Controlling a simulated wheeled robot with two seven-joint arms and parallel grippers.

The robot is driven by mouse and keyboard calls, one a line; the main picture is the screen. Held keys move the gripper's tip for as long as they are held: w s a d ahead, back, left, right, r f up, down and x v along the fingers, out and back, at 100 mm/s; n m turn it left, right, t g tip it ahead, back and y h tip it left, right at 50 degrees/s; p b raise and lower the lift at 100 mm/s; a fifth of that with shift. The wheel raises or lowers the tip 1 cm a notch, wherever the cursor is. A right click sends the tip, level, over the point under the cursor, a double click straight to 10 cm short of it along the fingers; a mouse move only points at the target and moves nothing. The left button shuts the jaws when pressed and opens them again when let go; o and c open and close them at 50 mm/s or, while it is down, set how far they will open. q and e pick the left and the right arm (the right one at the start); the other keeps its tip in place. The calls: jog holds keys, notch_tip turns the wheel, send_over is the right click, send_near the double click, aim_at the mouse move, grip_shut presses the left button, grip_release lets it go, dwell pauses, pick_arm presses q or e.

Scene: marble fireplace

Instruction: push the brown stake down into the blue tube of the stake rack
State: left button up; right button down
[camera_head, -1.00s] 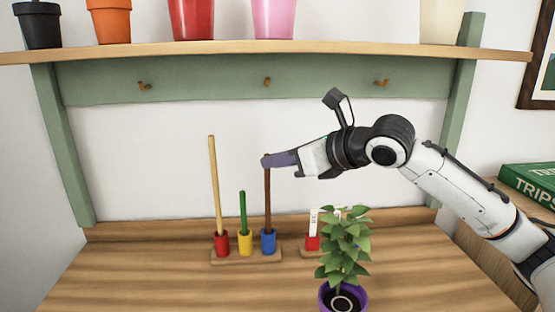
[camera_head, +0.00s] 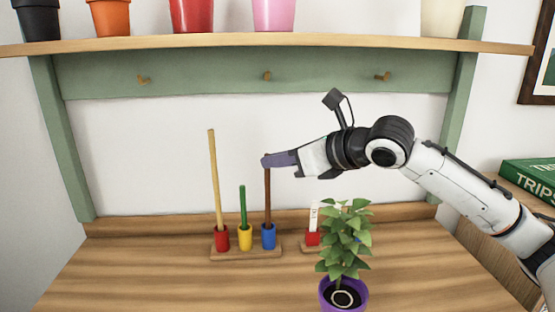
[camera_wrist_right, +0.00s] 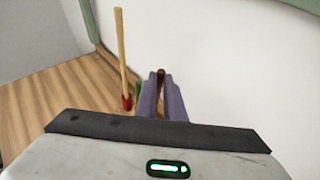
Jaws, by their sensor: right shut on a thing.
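The brown stake (camera_head: 267,199) stands upright with its lower end in the blue tube (camera_head: 268,237) of the wooden stake rack (camera_head: 232,255). My right gripper (camera_head: 267,160) is shut on the stake near its top end. In the right wrist view the stake (camera_wrist_right: 160,77) shows between the purple fingers (camera_wrist_right: 162,98). A tall tan stake (camera_head: 215,180) stands in the red tube (camera_head: 222,238) and a short green stake (camera_head: 243,205) in the yellow tube (camera_head: 245,238). How deep the brown stake sits in its tube is hidden. My left gripper is not in view.
A leafy plant in a purple pot (camera_head: 342,295) stands front right of the rack. Behind it is a small red holder (camera_head: 313,237) with a white label. A shelf (camera_head: 320,42) with several pots hangs above my right gripper. The table's left side is clear.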

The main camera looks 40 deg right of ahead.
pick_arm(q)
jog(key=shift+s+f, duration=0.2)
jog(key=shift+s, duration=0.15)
pick_arm(e)
jog(key=shift+f, duration=0.25)
jog(key=c, duration=1.8)
grip_release()
jog(key=shift+o, duration=0.2)
pick_arm(q)
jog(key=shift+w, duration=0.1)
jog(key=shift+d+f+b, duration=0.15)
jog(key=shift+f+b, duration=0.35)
jog(key=shift+b, duration=1.5)
pick_arm(e)
jog(key=v, duration=1)
jog(key=shift+s, duration=0.2)
